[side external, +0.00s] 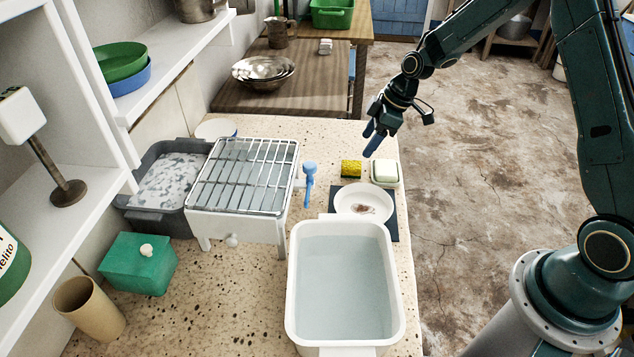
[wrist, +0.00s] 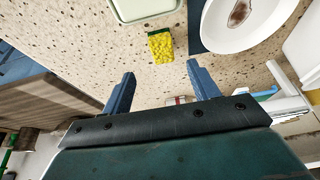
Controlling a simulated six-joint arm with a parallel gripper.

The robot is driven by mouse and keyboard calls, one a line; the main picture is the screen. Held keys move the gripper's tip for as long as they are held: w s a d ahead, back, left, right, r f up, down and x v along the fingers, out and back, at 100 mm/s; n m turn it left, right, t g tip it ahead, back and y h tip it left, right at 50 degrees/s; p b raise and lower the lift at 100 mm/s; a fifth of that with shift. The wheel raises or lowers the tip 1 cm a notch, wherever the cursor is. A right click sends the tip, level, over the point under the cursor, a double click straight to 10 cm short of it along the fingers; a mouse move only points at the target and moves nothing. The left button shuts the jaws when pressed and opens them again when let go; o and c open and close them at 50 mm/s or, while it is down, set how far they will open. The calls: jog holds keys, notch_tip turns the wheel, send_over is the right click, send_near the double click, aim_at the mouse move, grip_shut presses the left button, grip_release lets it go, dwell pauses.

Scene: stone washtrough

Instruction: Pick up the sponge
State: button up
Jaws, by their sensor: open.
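The sponge (side external: 351,169) is a small yellow block with a dark green layer, lying on the speckled stone counter. In the wrist view the sponge (wrist: 161,46) lies ahead of the gap between the fingers, apart from them. My gripper (side external: 374,143) is above the counter near the sponge, empty, with its blue fingers pointing down. In the wrist view my gripper (wrist: 158,85) shows two blue fingers spread apart with nothing between them.
A white soap dish (side external: 385,173) stands right of the sponge. A stained white plate (side external: 364,202) on a dark mat lies in front. A white basin of water (side external: 344,280), a blue-handled brush (side external: 309,180) and a wire rack (side external: 243,175) are nearby.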

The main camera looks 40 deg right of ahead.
aim_at(353, 164)
jog(key=shift+x, duration=1.65)
jog(key=shift+a+x, duration=0.2)
jog(key=shift+x, duration=2.35)
jog(key=shift+s, duration=0.1)
jog(key=c, duration=1.1)
jog(key=shift+o, duration=0.2)
jog(key=shift+r, duration=0.2)
notch_tip(353, 164, up, 20)
jog(key=shift+f, duration=0.15)
